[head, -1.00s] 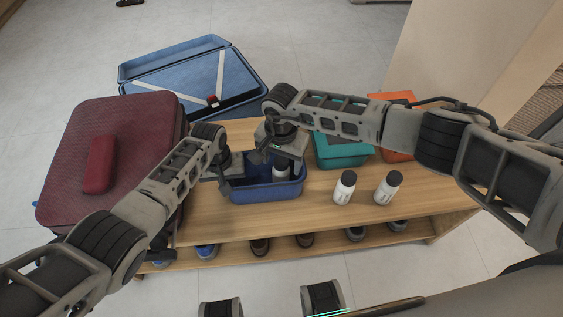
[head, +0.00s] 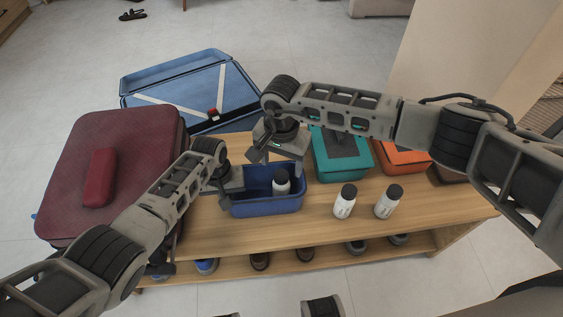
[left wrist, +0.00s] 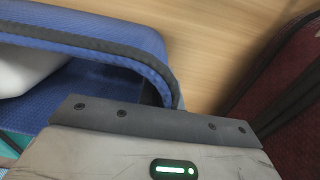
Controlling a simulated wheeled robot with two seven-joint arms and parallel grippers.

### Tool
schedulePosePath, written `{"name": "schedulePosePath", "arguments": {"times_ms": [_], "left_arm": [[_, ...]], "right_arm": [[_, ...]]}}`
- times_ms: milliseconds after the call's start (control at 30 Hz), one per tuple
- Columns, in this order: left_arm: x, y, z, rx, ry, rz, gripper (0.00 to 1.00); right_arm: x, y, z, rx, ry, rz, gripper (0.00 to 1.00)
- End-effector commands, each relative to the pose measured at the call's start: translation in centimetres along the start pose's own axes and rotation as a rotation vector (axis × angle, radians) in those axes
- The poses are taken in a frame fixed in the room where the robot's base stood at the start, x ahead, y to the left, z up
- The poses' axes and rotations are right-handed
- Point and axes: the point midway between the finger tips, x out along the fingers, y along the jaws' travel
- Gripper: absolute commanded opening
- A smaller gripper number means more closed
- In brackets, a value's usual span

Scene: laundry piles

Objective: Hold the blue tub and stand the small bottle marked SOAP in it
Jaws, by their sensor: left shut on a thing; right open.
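The blue tub (head: 267,206) stands on the wooden bench. A white bottle with a dark cap (head: 281,186) stands upright inside it, toward its right half; its marking is too small to read. My left gripper (head: 228,190) is shut on the tub's left wall. In the left wrist view the tub's dark rim (left wrist: 95,42) runs up to the gripper, with part of a white shape (left wrist: 28,68) inside. My right gripper (head: 276,158) is open and empty just above the bottle, apart from it. Its fingertips are partly hidden.
Two more white, dark-capped bottles (head: 345,204) (head: 388,203) stand on the bench (head: 300,232), right of the tub. A teal container (head: 342,165) and an orange one (head: 403,158) stand behind them. A maroon suitcase (head: 130,145) is at left. An open blue case (head: 185,80) lies behind.

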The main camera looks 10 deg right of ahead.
Motion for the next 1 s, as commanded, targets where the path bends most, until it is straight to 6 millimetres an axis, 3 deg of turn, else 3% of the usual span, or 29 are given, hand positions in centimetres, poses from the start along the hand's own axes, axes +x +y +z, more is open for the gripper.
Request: {"name": "schedulePosePath", "arguments": {"times_ms": [267,300,367,767,1000], "left_arm": [[0.0,0.0,0.0,0.000,0.000,0.000,0.00],[0.0,0.0,0.0,0.000,0.000,0.001,0.14],[0.0,0.0,0.0,0.000,0.000,0.001,0.31],[-0.5,0.1,-0.1,0.000,0.002,0.002,0.32],[-4.1,0.1,-0.1,0.002,0.005,0.003,0.32]], "right_arm": [[0.0,0.0,0.0,0.000,0.000,0.000,0.66],[0.0,0.0,0.0,0.000,0.000,0.000,0.66],[0.0,0.0,0.0,0.000,0.000,0.000,0.66],[0.0,0.0,0.0,-0.001,0.000,0.000,0.66],[0.0,0.0,0.0,-0.001,0.000,0.000,0.66]]}}
